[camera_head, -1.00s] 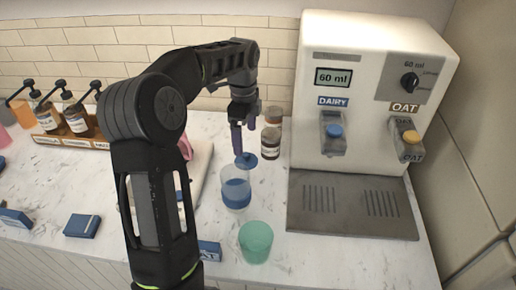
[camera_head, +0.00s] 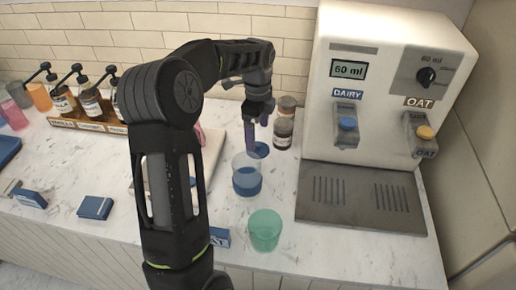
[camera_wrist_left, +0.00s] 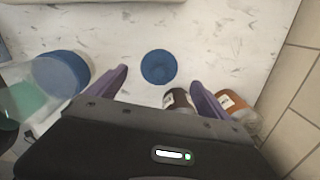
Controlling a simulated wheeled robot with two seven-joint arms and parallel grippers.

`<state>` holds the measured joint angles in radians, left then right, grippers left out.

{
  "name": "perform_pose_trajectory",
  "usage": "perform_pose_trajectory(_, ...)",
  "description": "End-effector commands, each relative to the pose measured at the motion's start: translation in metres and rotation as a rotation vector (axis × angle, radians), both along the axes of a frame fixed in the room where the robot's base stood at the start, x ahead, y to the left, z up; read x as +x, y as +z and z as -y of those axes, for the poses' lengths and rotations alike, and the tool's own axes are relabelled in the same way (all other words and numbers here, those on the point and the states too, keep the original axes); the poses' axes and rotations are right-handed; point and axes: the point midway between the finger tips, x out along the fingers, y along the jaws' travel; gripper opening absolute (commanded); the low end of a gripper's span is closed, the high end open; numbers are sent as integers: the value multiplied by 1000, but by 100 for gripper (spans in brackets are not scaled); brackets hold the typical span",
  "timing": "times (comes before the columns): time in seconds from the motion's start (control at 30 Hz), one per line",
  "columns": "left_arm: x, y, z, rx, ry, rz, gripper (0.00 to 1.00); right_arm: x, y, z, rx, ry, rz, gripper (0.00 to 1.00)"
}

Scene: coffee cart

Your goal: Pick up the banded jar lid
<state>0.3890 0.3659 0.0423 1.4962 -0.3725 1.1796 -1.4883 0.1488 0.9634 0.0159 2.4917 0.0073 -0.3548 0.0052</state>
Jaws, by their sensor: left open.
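A round blue lid (camera_head: 261,151) lies on the marble counter behind the blue-banded clear cup (camera_head: 247,177). I take it for the jar lid; no band on it can be made out. It also shows as a plain blue disc in the left wrist view (camera_wrist_left: 159,66). My left gripper (camera_head: 256,147) points down over the lid with its purple fingers open. In the wrist view the lid sits between and slightly beyond the fingertips, touching neither. How high the tips are above it is hard to tell. My right gripper is in no view.
Dark labelled jars (camera_head: 283,132) stand close behind the lid, near the right finger in the wrist view. A green cup (camera_head: 265,230) stands in front. The milk dispenser (camera_head: 385,90) and its drip tray (camera_head: 325,215) are to the right. A syrup bottle rack (camera_head: 65,124) is at left.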

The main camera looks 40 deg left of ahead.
Motion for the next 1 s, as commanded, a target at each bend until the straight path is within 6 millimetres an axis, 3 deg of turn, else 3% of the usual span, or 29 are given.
perform_pose_trajectory(0.4,-1,-48,1,-1,1,-2,91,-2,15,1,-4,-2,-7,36)
perform_pose_trajectory(1.0,-1,-49,1,0,0,-1,91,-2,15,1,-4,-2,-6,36)
